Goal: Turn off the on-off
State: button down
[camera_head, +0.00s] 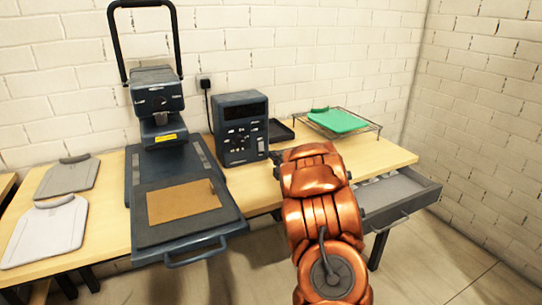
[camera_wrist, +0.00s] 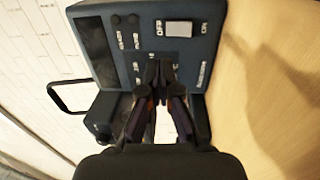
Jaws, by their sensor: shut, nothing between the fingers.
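The on-off switch is a pale grey rocker (camera_wrist: 179,28) on the dark blue control box (camera_wrist: 133,40). In the wrist view, OFF is printed on its left and ON on its right. I cannot tell which way it is tipped. My gripper (camera_wrist: 158,66) is shut and empty, its fingertips together in front of the panel, just below and left of the switch in that view. I cannot tell whether they touch the panel. In the head view the control box (camera_head: 240,112) stands on the table, and my copper arm hides the gripper.
A heat press (camera_head: 157,92) with a brown pad (camera_head: 183,201) stands left of the box on the wooden table (camera_head: 388,155). A green board (camera_head: 337,121) rests on a wire rack at right. An open drawer (camera_head: 398,192) juts out at front right.

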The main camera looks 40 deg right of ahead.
jog(key=shift+r+v, duration=0.15)
jog(key=shift+v, duration=0.75)
jog(key=shift+r+v, duration=0.15)
jog(key=shift+v, duration=0.75)
jog(key=s+a+r+m+g+h+p, duration=0.1)
jog(key=a+r+m+g+p, duration=0.1)
jog(key=a+r+m+g, duration=0.3)
jog(key=s+a+r+m+g+p, duration=0.1)
jog(key=a+m+g+p, duration=0.2)
jog(key=a, duration=0.3)
jog(key=s+a+m+g+y+p, duration=0.1)
jog(key=s+a+m+g+p, duration=0.1)
jog(key=s+a, duration=0.55)
jog(key=s+a+m+g+y+p, duration=0.1)
jog(key=s+a+m+g+y, duration=0.3)
jog(key=a, duration=0.6)
jog(key=s+a+r+g+y+p, duration=0.1)
jog(key=s+a+g, duration=0.1)
jog(key=s+a, duration=0.7)
jog(key=s+a+r+g+p, duration=0.2)
jog(key=s+a, duration=0.7)
jog(key=s, duration=0.7)
jog(key=shift+a+r+g+y+p, duration=0.2)
jog(key=shift+a+g+y+p, duration=0.15)
jog(key=shift+g, duration=0.45)
